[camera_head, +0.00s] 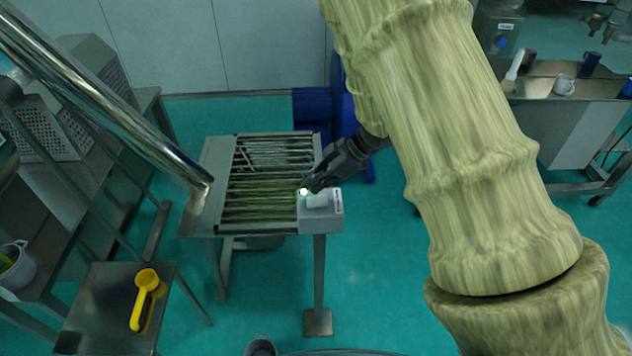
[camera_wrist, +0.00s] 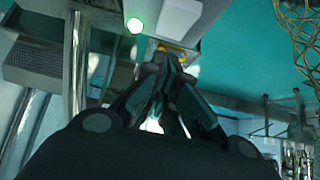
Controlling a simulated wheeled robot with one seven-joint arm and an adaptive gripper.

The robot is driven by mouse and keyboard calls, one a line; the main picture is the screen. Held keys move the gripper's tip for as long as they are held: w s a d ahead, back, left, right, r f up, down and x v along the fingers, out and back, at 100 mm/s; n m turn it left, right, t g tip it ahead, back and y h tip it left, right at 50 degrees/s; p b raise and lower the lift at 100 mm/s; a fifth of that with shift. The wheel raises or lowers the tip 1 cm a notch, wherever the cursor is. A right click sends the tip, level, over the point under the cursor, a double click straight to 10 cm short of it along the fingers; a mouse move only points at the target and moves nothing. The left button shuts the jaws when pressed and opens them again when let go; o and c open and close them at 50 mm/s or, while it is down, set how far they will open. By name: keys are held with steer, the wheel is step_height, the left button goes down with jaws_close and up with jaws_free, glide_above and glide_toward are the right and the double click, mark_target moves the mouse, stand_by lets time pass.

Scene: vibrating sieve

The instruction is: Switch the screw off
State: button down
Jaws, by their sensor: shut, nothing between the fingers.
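A grey control box (camera_head: 322,226) sits at the right front corner of the slatted metal sieve table (camera_head: 212,165). It carries a lit green lamp (camera_head: 303,191) and a white rocker-like switch (camera_head: 318,201). The lamp (camera_wrist: 135,25) and the white switch (camera_wrist: 178,18) also show at the top of the wrist view. A long shiny tube, seemingly the screw conveyor (camera_head: 110,100), slopes from the upper left down to the sieve. My gripper (camera_head: 308,186) is shut and empty beside the lamp and switch; its fingertips (camera_wrist: 168,60) meet. I cannot tell whether it touches the box.
A yellow scoop (camera_head: 144,295) lies on a dark stand (camera_head: 100,325) at lower left. A white bucket (camera_head: 18,268) stands at the left edge. A blue object (camera_head: 312,108) is behind the sieve.

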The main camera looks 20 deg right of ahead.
steer(key=shift+a+r+p, duration=0.1)
steer(key=shift+r+p, duration=0.5)
steer(key=shift+r, duration=0.2)
steer(key=shift+d+r+b, duration=0.1)
steer(key=shift+d+b, duration=0.15)
steer(key=shift+b, duration=0.2)
steer(key=a+r+b+v, duration=0.1)
steer(key=b+v, duration=0.1)
steer(key=v, duration=0.7)
steer(key=shift+w, duration=0.15)
